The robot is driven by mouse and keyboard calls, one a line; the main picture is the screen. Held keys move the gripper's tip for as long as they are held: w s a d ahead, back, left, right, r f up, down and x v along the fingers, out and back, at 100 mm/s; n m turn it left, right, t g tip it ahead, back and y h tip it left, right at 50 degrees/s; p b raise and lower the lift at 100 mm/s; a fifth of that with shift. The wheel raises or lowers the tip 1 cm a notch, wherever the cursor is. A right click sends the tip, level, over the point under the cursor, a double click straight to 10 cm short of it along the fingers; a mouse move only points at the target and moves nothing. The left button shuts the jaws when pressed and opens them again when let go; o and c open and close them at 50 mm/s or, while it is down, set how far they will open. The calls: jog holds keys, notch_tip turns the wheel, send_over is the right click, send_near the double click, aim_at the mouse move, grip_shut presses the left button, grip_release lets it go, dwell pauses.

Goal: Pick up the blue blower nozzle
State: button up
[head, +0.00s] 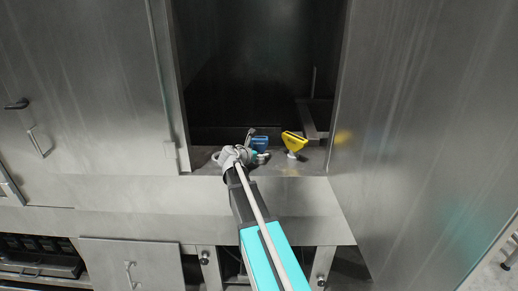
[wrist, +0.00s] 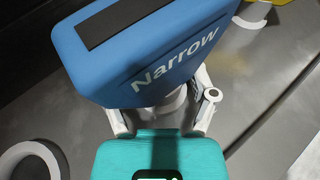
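The blue blower nozzle (wrist: 150,50), marked "Narrow", fills the top of the wrist view, with a dark strip on its face. Its pale neck (wrist: 172,108) lies between the two fingers of my gripper (wrist: 165,112). The fingers flank the neck, but the blue head hides their tips, so I cannot tell whether they press on it. In the head view the blue nozzle (head: 259,143) shows at the ledge in the opening, just beyond my gripper (head: 247,150), partly hidden by it. I cannot tell whether it touches the ledge.
A yellow nozzle (head: 294,142) stands to the right on the metal ledge (head: 312,163); its edge also shows at the top right of the wrist view. A pale ring-shaped part (wrist: 30,160) is at lower left. Tall metal walls flank the opening, with a dark recess behind.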

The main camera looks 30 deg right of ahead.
grip_shut()
jog(key=shift+r, duration=0.25)
notch_tip(320, 180, up, 2)
jog(key=p, duration=0.2)
jog(key=shift+r+p, duration=0.1)
jog(key=shift+p, duration=0.3)
jog(key=s+a+r+p, duration=0.5)
jog(key=s+r+p, duration=0.5)
jog(key=s, duration=0.3)
jog(key=shift+a+r, duration=0.15)
